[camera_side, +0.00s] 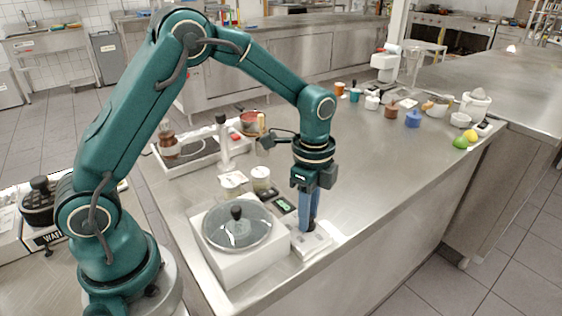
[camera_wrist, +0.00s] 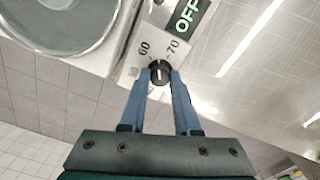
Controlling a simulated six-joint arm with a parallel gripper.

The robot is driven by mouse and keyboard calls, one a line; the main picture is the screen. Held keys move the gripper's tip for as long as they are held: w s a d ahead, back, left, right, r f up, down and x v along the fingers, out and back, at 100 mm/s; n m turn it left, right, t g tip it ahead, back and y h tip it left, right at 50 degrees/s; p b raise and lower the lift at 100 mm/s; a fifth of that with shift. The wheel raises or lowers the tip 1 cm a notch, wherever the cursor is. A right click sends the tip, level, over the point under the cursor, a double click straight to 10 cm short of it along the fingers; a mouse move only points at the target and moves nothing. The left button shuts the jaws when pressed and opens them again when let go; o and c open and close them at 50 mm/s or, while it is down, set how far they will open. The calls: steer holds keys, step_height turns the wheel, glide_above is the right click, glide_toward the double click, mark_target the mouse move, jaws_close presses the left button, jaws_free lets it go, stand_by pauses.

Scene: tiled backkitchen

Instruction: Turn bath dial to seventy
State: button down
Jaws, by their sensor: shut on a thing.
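The bath is a white box (camera_side: 245,262) with a round glass lid and a black knob on top; part of it shows at upper left in the wrist view (camera_wrist: 108,60). Its black dial (camera_wrist: 160,70) sits on a light panel beside it, with "60" and "70" printed above it. A pale line on the dial points up, roughly between the two numbers; its exact setting is too small to tell. A display (camera_wrist: 188,14) above reads OFF. My gripper (camera_side: 304,228) points down with its blue fingers shut on the dial, one on each side. The fingers hide the dial in the side view.
A white tray (camera_side: 190,150) with a stand lies farther back. The steel counter (camera_side: 345,195) right of my gripper is clear. Lemon and lime (camera_side: 460,142) lie far right.

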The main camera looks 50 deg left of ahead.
steer(key=m, duration=0.6)
steer(key=shift+m, duration=0.3)
stand_by(0.4)
steer(key=c, duration=0.6)
jaws_free()
steer(key=shift+r, duration=2.6)
